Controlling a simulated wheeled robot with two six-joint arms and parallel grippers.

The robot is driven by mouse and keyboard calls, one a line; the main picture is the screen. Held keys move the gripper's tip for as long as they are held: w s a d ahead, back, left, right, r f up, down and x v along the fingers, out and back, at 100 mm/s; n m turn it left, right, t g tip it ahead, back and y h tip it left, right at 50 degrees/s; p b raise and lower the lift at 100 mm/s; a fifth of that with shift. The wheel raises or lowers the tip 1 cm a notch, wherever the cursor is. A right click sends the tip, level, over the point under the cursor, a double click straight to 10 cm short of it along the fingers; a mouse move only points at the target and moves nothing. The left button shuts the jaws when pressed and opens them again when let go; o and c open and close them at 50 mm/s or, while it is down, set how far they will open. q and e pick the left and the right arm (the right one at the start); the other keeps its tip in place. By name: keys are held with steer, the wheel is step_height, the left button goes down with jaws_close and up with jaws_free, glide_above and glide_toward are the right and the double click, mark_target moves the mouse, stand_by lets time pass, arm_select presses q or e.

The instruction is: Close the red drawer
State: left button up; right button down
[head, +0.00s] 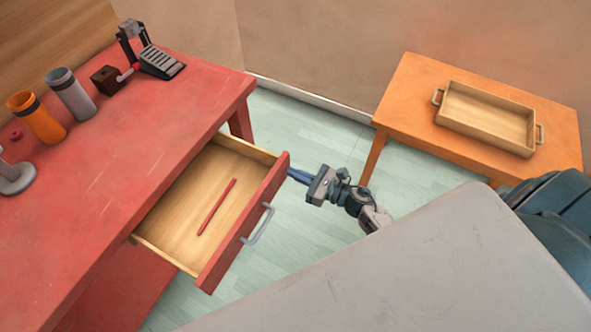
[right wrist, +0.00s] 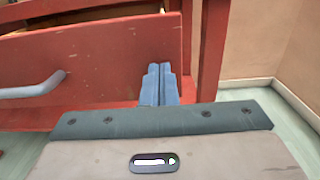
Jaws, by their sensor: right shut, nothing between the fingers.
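The red drawer (head: 243,224) stands pulled out of the red table (head: 120,180). A red stick (head: 216,207) lies inside it on the pale wood bottom. A grey handle (head: 258,224) sits on its front panel. My right gripper (head: 291,174) is shut and empty, its blue fingertips at the panel's far end, to the far side of the handle. In the right wrist view the shut fingers (right wrist: 160,72) point at the red drawer front (right wrist: 110,65), with the handle (right wrist: 35,88) at the left. I cannot tell whether the tips touch the panel. My left gripper is not in view.
On the red table stand an orange cup (head: 38,120), a grey cup (head: 72,96), a dark block (head: 106,80) and a black pedal device (head: 160,62). An orange table (head: 400,105) with a wooden tray (head: 490,118) stands at the right. Floor shows between the tables.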

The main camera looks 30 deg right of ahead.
mark_target(228, 149)
steer(key=shift+w+a, duration=0.2)
stand_by(0.3)
